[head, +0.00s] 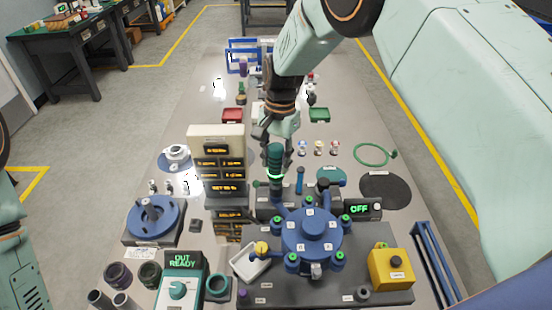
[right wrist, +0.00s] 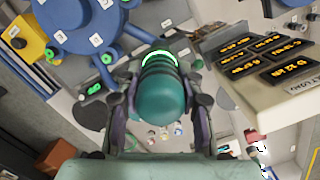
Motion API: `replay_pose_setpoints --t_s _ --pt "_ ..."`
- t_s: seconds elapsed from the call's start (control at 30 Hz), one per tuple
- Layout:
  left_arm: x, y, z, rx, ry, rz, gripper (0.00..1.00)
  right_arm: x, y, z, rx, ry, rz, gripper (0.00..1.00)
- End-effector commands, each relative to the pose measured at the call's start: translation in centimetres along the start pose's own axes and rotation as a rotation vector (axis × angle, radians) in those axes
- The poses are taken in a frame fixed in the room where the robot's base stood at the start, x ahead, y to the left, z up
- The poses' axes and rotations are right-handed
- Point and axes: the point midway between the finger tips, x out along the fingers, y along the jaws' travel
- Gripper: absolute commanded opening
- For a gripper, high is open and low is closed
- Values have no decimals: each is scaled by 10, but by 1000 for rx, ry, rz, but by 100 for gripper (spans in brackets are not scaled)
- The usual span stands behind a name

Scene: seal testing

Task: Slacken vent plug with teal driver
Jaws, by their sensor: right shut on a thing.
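My right gripper (head: 277,143) is shut on the teal driver (head: 275,158), which has a bright green ring near its lower end. The right wrist view shows the driver's rounded teal handle (right wrist: 162,95) between the two fingers. In the head view the driver is upright above the rear of the blue round housing (head: 312,232), left of its centre. The driver's tip is hidden. I cannot tell which part is the vent plug. My left gripper is out of view.
A display stack (head: 217,165) stands close left of the driver. A box reading OFF (head: 362,208) and a yellow button box (head: 391,267) are at the right. A white tray (head: 250,264) lies at the front. Bare grey table (head: 400,150) shows at the right.

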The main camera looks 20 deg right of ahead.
Motion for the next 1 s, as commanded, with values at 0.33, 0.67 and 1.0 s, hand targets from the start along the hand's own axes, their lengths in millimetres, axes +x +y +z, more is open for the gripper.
replay_pose_setpoints --t_s 0.33,0.67,1.0 --pt "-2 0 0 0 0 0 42 2 2 1 1 -4 5 0" --pt "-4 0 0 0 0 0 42 2 2 2 1 -6 7 0" --pt "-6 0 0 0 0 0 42 1 3 2 1 -7 8 0"
